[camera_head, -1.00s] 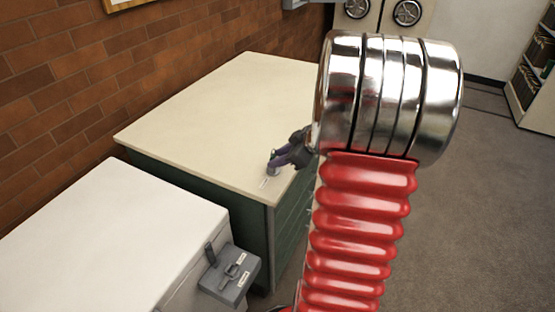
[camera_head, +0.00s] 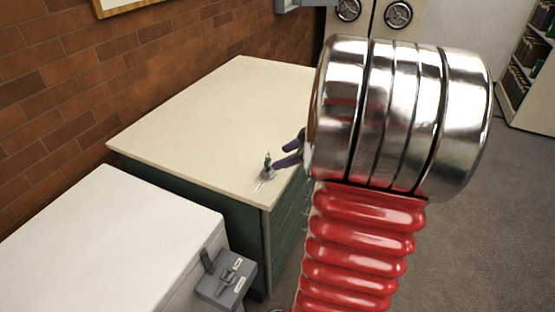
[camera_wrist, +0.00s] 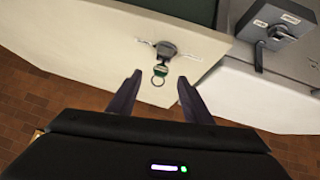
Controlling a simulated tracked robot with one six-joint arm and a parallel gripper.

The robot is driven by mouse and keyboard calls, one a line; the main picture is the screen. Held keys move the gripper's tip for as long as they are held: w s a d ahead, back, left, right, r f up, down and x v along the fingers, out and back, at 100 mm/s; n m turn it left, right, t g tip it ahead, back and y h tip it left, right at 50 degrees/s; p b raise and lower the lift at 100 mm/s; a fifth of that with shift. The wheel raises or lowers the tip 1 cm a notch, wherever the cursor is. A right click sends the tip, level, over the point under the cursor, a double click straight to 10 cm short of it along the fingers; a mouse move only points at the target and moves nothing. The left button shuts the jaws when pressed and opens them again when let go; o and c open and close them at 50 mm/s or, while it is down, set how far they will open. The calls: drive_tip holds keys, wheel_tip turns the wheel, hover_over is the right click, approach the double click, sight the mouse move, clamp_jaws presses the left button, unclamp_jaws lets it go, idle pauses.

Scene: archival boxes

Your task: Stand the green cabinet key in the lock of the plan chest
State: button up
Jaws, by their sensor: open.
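The green cabinet key (camera_head: 267,160) stands upright in the grey lock (camera_head: 267,175) near the front corner of the plan chest's cream top (camera_head: 215,120). In the wrist view the key (camera_wrist: 160,70), with its ring end toward me, meets the lock (camera_wrist: 166,48). My gripper (camera_head: 295,152) is open, its dark fingers just right of the key and apart from it in the head view. The wrist view shows one finger on each side of the key's line, with nothing between them held. Part of my gripper is hidden behind my wrist in the head view.
A white-topped cabinet (camera_head: 110,240) with a grey latch box (camera_head: 225,278) stands at the front left. A brick wall (camera_head: 60,90) runs along the left. Open floor (camera_head: 510,230) lies to the right, with shelves (camera_head: 525,75) at the far right.

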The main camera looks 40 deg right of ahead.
drive_tip(key=a+v, duration=0.1)
drive_tip(key=v, duration=0.6)
drive_tip(key=shift+s+d+r, duration=0.2)
drive_tip(key=shift+s+d, duration=0.15)
drive_tip(key=shift+d, duration=0.15)
idle(0.4)
drive_tip(key=w+a+r+m+g+y, duration=0.1)
drive_tip(key=w+a+m+g, duration=0.2)
drive_tip(key=a, duration=1.9)
drive_tip(key=s+a+m+h, duration=0.1)
drive_tip(key=s+a+h, duration=0.1)
drive_tip(key=s+a, duration=0.5)
drive_tip(key=shift+s+a+r+m+h, duration=0.2)
drive_tip(key=shift+a+r+m+h, duration=0.15)
drive_tip(key=shift+a, duration=2.65)
drive_tip(key=shift+c, duration=0.4)
